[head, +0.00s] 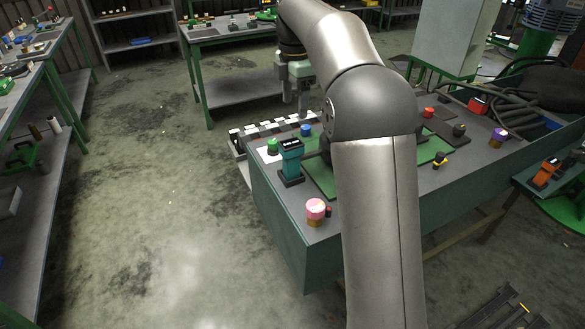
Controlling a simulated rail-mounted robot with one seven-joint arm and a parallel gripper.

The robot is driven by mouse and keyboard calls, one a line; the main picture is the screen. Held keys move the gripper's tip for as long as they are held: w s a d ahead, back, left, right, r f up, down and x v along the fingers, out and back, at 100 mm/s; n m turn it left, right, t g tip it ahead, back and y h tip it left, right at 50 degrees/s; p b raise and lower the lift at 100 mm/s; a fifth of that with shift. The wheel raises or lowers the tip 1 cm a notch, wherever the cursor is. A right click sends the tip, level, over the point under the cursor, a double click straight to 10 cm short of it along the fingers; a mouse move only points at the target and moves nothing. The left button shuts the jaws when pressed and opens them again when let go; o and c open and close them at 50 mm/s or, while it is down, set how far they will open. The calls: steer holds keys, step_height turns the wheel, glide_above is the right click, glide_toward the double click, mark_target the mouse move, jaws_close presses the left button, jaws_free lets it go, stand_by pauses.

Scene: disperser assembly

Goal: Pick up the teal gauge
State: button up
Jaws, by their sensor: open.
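The teal gauge (290,164) stands upright on its dark base near the left edge of the bench (285,220), with a dark top face. My gripper (296,102) points down, open, in the upper middle of the view. It appears above and behind the gauge in the picture, over the black-and-white checkered strip, apart from the gauge. Nothing shows between its fingers. My own arm hides the middle of the bench.
A green knob (273,146) and a blue knob (306,130) sit close to the gauge. A pink-topped part (316,210) stands in front of it. A checkered strip (270,131) lies behind. A purple-topped part (498,137) and a yellow-black part (440,160) stand right of my arm.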

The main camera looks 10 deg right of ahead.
mark_target(292, 144)
step_height(292, 144, down, 10)
steer(key=shift+f, duration=0.1)
steer(key=f, duration=0.1)
steer(key=f+p, duration=0.1)
steer(key=f, duration=0.3)
steer(key=shift+a+f, duration=0.1)
steer(key=shift+a, duration=0.3)
steer(key=shift+f, duration=0.6)
steer(key=c, duration=1.3)
steer(key=shift+w+r, duration=0.1)
jaws_close()
steer(key=shift+r, duration=0.1)
